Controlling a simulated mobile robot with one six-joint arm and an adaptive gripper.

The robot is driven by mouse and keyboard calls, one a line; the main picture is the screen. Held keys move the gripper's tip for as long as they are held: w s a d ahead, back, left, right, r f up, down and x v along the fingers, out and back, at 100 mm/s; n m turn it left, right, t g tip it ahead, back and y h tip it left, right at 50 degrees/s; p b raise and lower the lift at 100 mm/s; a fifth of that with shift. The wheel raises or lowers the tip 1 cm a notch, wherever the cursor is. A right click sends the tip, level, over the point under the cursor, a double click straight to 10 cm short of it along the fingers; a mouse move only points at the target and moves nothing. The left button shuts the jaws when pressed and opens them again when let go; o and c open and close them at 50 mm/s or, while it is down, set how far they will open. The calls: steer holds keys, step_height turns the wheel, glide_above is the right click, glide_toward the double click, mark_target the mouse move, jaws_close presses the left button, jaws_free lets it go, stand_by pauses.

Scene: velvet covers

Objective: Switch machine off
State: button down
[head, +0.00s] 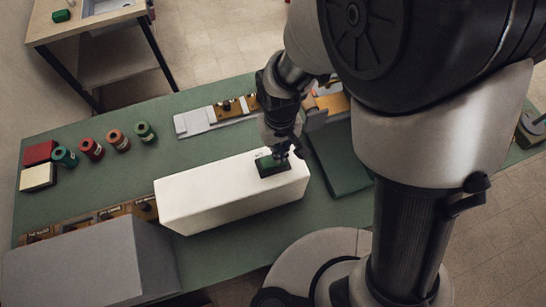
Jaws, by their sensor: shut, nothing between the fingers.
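A long white box-shaped machine (220,196) lies on the green table. A dark switch block with a green top (270,166) sits on its upper face near the right end. My gripper (288,154) is shut and empty, its tips at or just above the right part of the switch block. I cannot tell whether they touch it. The gripper and wrist hide part of the block's far right side. The switch position is too small to tell.
The green table (225,258) carries several spools, including a teal one (64,156), with a red block (40,152) and a cream block (37,177) at left. A grey box (90,265) stands front left. A side table (90,22) is at the back left.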

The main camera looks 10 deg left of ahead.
steer(key=shift+r+p, duration=1.5)
steer(key=shift+r, duration=0.75)
